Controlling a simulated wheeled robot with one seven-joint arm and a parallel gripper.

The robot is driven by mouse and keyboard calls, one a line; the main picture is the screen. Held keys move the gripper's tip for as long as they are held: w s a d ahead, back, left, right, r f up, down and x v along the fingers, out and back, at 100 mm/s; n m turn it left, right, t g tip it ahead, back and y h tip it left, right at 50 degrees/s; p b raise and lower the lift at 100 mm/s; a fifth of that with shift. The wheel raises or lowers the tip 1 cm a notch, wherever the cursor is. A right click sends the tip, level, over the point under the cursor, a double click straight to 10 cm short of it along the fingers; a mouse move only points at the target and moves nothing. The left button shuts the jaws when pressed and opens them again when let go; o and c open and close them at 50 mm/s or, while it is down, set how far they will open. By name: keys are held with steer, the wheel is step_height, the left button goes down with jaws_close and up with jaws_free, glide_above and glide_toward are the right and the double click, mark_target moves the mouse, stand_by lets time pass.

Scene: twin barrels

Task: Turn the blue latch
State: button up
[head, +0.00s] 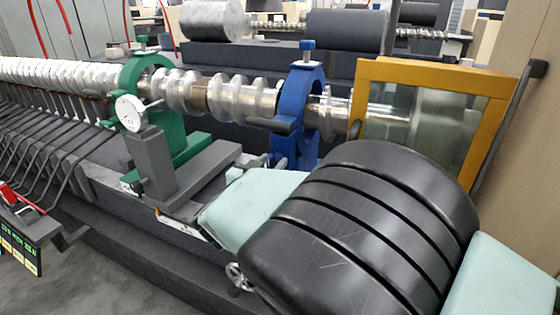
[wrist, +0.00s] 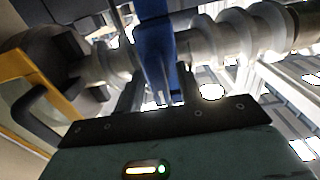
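The blue latch (head: 308,95) is a blue ring-shaped bracket around the silver screw shaft, with a small blue knob on top. A dark handle (head: 270,124) sticks out to its left at mid height. In the wrist view the blue part (wrist: 155,55) stands upright in the middle. My gripper (wrist: 160,92) points at it with two dark fingers apart, one on each side of the blue part's lower end. I cannot tell whether they touch it. In the head view my gripper is mostly hidden behind my black and mint-green arm.
A green bracket (head: 150,125) with a round dial holds the shaft to the left. A yellow-framed glass guard (head: 437,120) stands close on the right; its frame also shows in the wrist view (wrist: 15,66). Grey blocks (head: 185,180) sit in front of the shaft.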

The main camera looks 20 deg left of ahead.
jaws_close()
steer(key=c, duration=0.8)
jaws_free()
